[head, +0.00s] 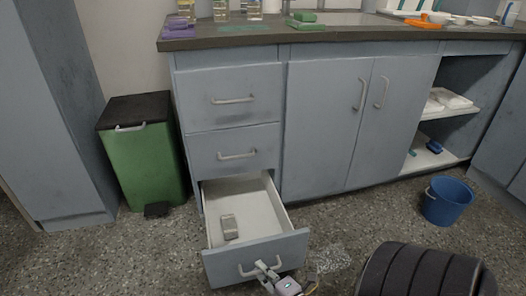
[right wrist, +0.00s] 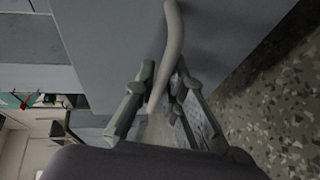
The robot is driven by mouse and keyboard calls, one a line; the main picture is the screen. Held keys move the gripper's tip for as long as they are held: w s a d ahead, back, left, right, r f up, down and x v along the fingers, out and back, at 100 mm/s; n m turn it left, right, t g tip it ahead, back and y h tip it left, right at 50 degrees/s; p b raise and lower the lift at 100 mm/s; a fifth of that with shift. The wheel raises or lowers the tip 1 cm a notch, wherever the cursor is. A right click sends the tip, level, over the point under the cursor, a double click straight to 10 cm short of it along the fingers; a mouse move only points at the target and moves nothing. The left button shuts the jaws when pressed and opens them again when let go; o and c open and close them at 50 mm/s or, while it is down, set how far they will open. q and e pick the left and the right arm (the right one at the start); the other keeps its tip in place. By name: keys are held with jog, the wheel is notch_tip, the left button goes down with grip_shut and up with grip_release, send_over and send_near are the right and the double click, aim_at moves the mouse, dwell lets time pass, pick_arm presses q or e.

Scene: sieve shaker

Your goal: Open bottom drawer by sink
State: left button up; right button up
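The bottom drawer (head: 222,268) of the left cabinet is pulled well out, showing its pale interior. A small grey block-like object (head: 229,227) lies inside it. The drawer's bar handle (head: 249,272) is on its front panel. My right gripper (head: 266,268) is at this handle, low in the head view. In the right wrist view the curved handle (right wrist: 172,35) passes between the two fingers of my right gripper (right wrist: 164,75), which close around it. My left gripper is not in view.
Two shut drawers (head: 228,99) are above. A green bin (head: 145,165) with a dark lid stands left, and a blue bucket (head: 447,203) stands on the floor at right. Double doors (head: 325,125) beside the drawers are shut.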

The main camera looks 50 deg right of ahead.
jog(key=shift+o, duration=0.3)
jog(key=v, duration=1.2)
